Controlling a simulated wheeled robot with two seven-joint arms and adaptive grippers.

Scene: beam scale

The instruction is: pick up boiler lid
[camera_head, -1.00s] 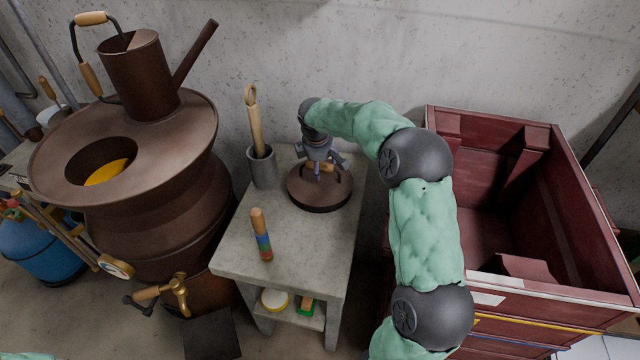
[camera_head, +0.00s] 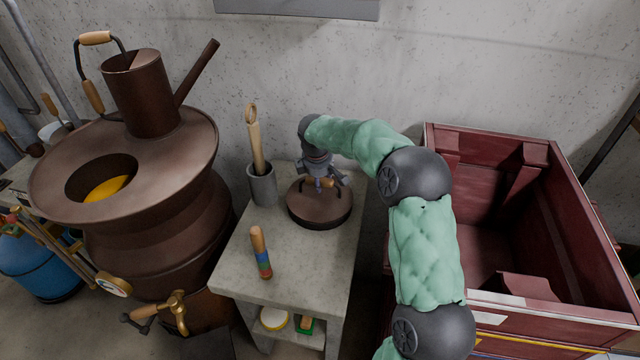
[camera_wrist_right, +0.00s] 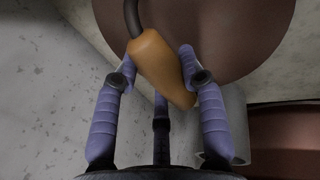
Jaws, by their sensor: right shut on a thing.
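The boiler lid (camera_head: 318,208) is a round dark brown disc with a wooden-gripped handle on top. It is at the back of the grey stone table; I cannot tell whether it touches the table top. My right gripper (camera_head: 322,183) is over the lid from above, its fingers on both sides of the handle. In the right wrist view the orange wooden grip (camera_wrist_right: 160,68) sits between the fingers, with the brown lid (camera_wrist_right: 225,35) behind it. The brown boiler (camera_head: 150,190) stands at left, with a round opening showing yellow inside. My left gripper is not in view.
The grey table (camera_head: 290,270) holds a grey cup (camera_head: 263,187) with a wooden-handled tool, left of the lid, and a striped wooden-topped stick (camera_head: 261,252) in front. A dark red crate (camera_head: 560,310) stands at right. A blue gas tank (camera_head: 40,265) is far left.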

